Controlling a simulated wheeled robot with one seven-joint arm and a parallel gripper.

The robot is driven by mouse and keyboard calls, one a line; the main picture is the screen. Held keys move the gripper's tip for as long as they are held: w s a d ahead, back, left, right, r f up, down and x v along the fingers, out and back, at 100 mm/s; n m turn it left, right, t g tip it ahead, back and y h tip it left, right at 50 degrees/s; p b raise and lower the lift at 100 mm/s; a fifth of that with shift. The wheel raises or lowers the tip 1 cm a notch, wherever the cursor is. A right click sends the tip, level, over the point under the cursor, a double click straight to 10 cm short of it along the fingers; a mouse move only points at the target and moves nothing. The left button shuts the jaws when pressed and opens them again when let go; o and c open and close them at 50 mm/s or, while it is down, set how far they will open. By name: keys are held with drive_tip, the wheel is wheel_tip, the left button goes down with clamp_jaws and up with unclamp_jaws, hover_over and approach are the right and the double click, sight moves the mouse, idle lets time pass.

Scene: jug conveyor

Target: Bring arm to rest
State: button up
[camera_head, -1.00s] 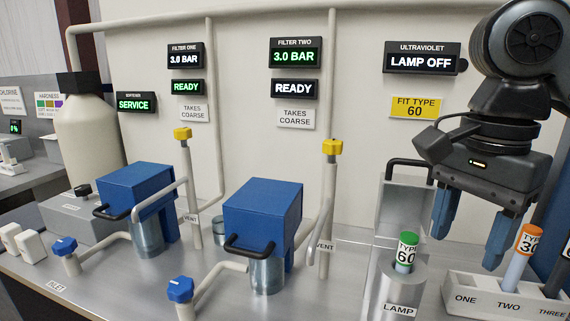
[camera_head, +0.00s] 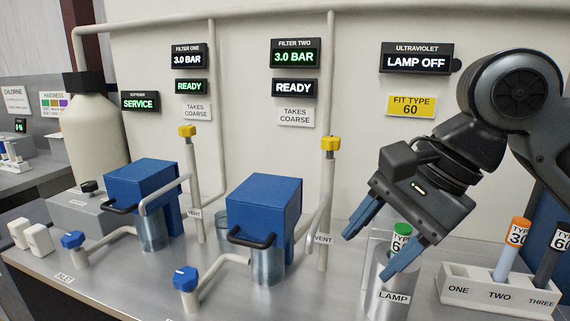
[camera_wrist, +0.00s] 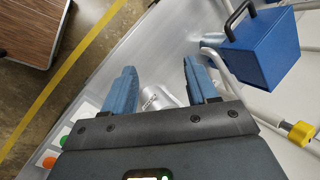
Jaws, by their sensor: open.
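My gripper (camera_head: 380,238) is open with blue fingers spread, tilted down to the left, in front of the lamp housing as seen in the head view. In the wrist view my gripper (camera_wrist: 160,90) is open above the metal bench. The green-capped type 60 lamp (camera_head: 401,233) stands upright in the metal LAMP holder (camera_head: 385,298), partly hidden behind one finger. Whether the finger touches it cannot be told.
Two blue filter housings (camera_head: 263,205) (camera_head: 143,185) with black handles stand left of my gripper. The display (camera_head: 415,60) reads LAMP OFF.

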drive_tip(key=w+a+n+t+y, duration=0.15)
drive_tip(key=a+t+y, duration=0.25)
drive_tip(key=a+y, duration=0.5)
drive_tip(key=s+d+f+m+t+h, duration=0.1)
drive_tip(key=s+d+f+t+h, duration=0.45)
drive_tip(key=s+f, duration=0.3)
drive_tip(key=s+d+f+m+t+h, duration=0.2)
drive_tip(key=s+d+f+t+h, duration=0.35)
drive_tip(key=f, duration=0.45)
drive_tip(key=s+d+n+g+h, duration=0.1)
drive_tip(key=s+d+n, duration=0.3)
drive_tip(key=s, duration=0.7)
drive_tip(key=s+d+n+h, duration=0.2)
drive_tip(key=s+d+n, duration=0.2)
drive_tip(key=s+n, duration=0.3)
drive_tip(key=shift+s+g, duration=0.4)
drive_tip(key=shift+s, duration=1.9)
drive_tip(key=shift+d, duration=0.1)
